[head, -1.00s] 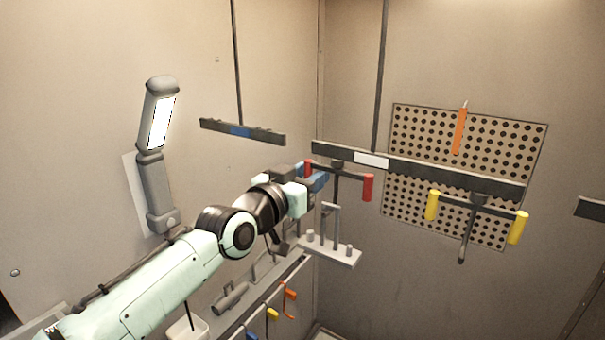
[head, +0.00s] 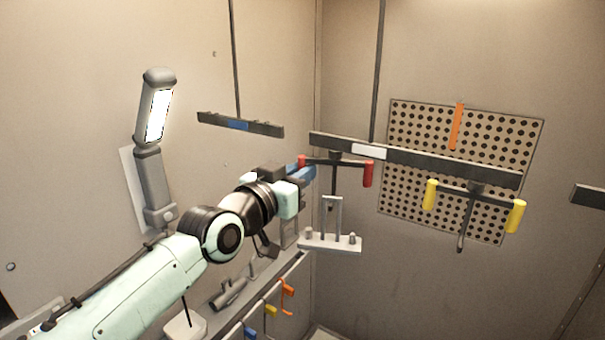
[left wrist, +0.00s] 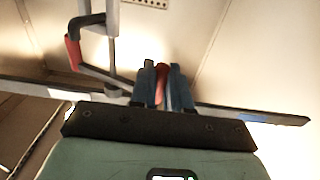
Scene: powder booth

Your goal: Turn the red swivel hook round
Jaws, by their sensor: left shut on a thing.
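The red swivel hook (head: 368,174) hangs under the grey overhead bar (head: 420,163) in the head view. It has a dark crossbar with a red grip at each end and a stem going down. My left gripper (head: 303,171) is shut on its left red grip, which shows between the blue fingers (left wrist: 162,88) in the left wrist view. The other red grip (left wrist: 73,52) is free there. A grey bracket with a flat plate and pegs (head: 330,244) appears to hang from the hook, its plate facing nearly across the head view. My right gripper is not in view.
A yellow-gripped hook (head: 473,194) hangs to the right on the same bar, before a perforated panel (head: 410,120). A lamp (head: 153,150) is on the left wall. A lower rail carries coloured hooks (head: 287,289). Another bar (head: 241,125) hangs at the left.

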